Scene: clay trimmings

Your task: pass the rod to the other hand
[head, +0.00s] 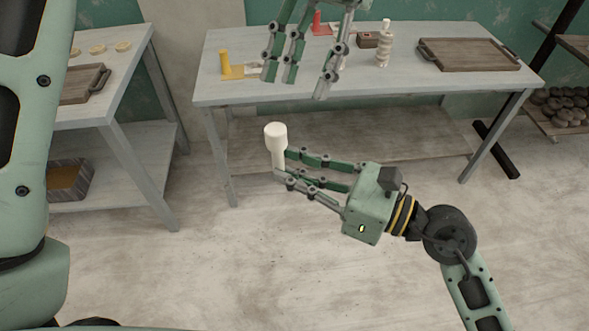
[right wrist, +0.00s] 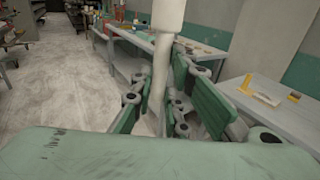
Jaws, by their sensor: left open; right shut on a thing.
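The rod (head: 276,142) is white with a thicker top end and stands roughly upright. My right gripper (head: 281,164) is shut on its lower part, in the air in front of the table. In the right wrist view the rod (right wrist: 168,20) rises between the fingers of my right gripper (right wrist: 165,98), and its top is cut off by the frame edge. My left gripper (head: 296,88) is open and empty. It hangs from the top of the head view, above and apart from the rod, with its fingers in front of the table.
The grey table (head: 420,85) holds a yellow item (head: 225,62), a red item (head: 318,24), a white twisted piece (head: 384,45) and a wooden tray (head: 468,54). A second table (head: 110,85) stands left, with a bin (head: 68,180) below. The floor in front is clear.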

